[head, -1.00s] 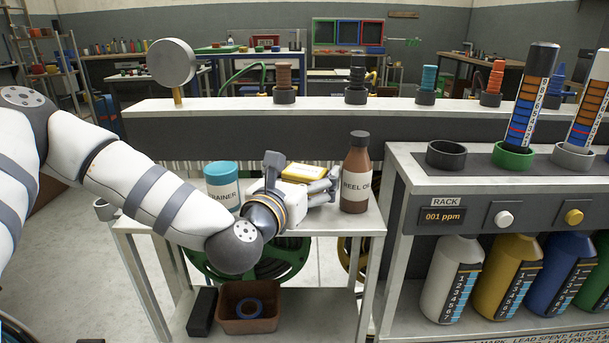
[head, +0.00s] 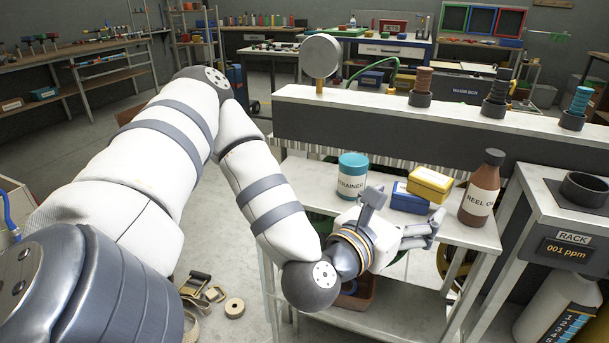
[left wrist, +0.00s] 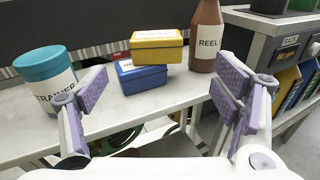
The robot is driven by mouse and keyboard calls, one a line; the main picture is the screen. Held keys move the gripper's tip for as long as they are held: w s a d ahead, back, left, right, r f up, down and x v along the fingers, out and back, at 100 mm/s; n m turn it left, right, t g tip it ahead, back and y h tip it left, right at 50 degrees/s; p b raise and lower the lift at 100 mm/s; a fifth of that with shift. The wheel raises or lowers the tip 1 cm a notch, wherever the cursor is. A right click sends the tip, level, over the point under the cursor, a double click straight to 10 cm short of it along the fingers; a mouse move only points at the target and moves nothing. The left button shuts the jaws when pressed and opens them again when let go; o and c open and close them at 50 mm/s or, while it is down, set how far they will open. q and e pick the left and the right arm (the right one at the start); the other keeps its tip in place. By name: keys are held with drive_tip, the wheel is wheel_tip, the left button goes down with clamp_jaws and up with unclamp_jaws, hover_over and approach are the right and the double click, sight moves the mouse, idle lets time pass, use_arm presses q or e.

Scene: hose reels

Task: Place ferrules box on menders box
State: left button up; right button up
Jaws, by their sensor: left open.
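A yellow box (head: 430,184) with a white label sits on a blue box (head: 405,199) on the small white bench. In the left wrist view the yellow box (left wrist: 157,45) rests on the blue box (left wrist: 141,77), shifted slightly to the right. I cannot read either label, so I cannot tell by name which is ferrules and which is menders. My left gripper (head: 408,222) is open and empty in front of the boxes; in the left wrist view its fingers (left wrist: 163,88) stand wide apart, clear of both. My right gripper is not in view.
A teal-lidded strainer tub (head: 352,177) stands left of the boxes and a brown reel oil bottle (head: 481,188) right of them. A grey rail (head: 420,133) runs behind. The rack unit (head: 568,235) stands at right. Straps and a tape roll (head: 235,307) lie on the floor.

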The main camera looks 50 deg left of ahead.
use_arm(q)
drive_tip(key=s+d+f+m+g+h, duration=0.2)
drive_tip(key=s+d+f+m+g, duration=0.15)
drive_tip(key=f+m, duration=0.3)
drive_tip(key=s+d+f+m+g+h, duration=0.1)
drive_tip(key=s+d+f+m+g, duration=0.2)
drive_tip(key=s+f+m, duration=0.4)
drive_tip(key=s+d+f+m+g+h, duration=0.2)
drive_tip(key=d+f+m+g, duration=0.15)
drive_tip(key=f+m, duration=0.35)
drive_tip(key=s+a+f+m+g+y, duration=0.1)
drive_tip(key=s+f+m+g, duration=0.3)
drive_tip(key=s+m, duration=0.4)
drive_tip(key=s+a+f+m+g+y, duration=0.1)
drive_tip(key=s+a+f+m+g, duration=0.3)
drive_tip(key=s+m, duration=0.4)
drive_tip(key=s+f, duration=0.1)
drive_tip(key=s, duration=0.4)
drive_tip(key=shift+s+f+g+y, duration=0.25)
drive_tip(key=shift+f+g+y, duration=0.05)
drive_tip(key=shift+f+g, duration=0.1)
